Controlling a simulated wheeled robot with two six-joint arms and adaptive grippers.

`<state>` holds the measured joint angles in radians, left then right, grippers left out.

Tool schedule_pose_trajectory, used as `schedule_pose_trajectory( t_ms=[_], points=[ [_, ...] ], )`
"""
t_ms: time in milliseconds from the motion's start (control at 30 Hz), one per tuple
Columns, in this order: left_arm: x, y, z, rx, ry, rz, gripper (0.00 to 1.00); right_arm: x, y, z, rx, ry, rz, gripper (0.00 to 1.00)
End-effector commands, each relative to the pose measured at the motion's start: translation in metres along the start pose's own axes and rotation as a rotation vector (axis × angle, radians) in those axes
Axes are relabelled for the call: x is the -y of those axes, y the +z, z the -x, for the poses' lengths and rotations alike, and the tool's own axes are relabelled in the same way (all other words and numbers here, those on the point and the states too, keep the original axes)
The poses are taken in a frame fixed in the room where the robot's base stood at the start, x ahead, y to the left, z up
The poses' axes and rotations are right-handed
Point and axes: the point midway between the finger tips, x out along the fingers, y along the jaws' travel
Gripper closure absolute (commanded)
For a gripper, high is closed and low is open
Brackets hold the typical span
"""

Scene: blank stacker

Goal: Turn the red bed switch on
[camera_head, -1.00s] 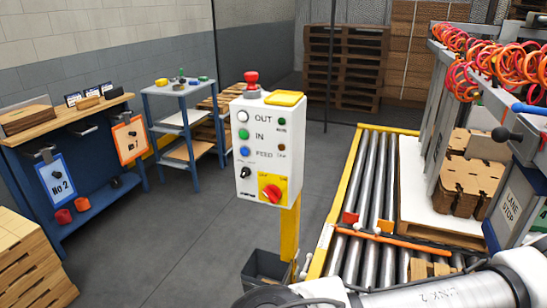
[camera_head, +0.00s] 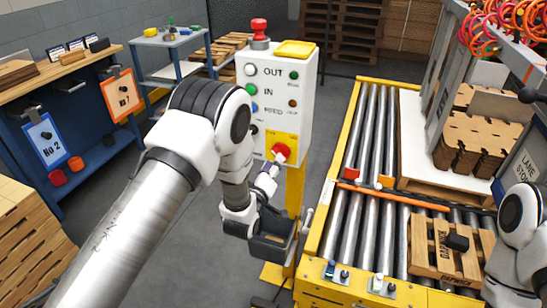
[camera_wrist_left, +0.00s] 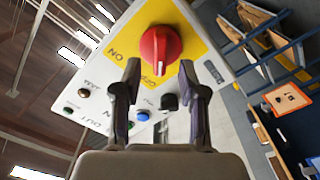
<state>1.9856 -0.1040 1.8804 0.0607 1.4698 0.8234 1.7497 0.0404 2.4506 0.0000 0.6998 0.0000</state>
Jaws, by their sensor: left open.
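The red bed switch (camera_head: 281,152) is a round red knob on a yellow plate, low on the white control box (camera_head: 305,90). In the left wrist view the red knob (camera_wrist_left: 160,48) shows a pale line running up and down the picture, and the word ON stands to its left. My left gripper (camera_head: 271,172) is in front of the knob, just below it in the head view. In the left wrist view its two fingertips (camera_wrist_left: 159,70) are apart, one on each side of the knob's lower edge. I cannot tell whether they touch it. My right gripper is out of view.
A red mushroom button (camera_head: 259,28) and a yellow pad (camera_head: 295,49) top the box. A roller conveyor (camera_head: 340,230) with a wooden pallet (camera_head: 425,250) lies to the right. A workbench (camera_head: 60,75) and a blue shelf cart (camera_head: 170,45) stand at left.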

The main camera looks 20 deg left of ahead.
Motion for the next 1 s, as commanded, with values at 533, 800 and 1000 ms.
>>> schedule_pose_trajectory(
  t_ms=[533, 800, 1000],
  points=[
    [0.001, 0.001, -0.030, 0.002, -0.004, -0.002, 0.90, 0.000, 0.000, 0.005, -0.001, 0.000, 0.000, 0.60],
    [0.001, 0.001, -0.030, 0.002, -0.004, -0.004, 1.00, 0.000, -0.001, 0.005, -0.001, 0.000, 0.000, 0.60],
    [0.002, 0.001, -0.030, 0.002, -0.003, -0.029, 1.00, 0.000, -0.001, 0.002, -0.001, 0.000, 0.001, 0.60]
  ],
)
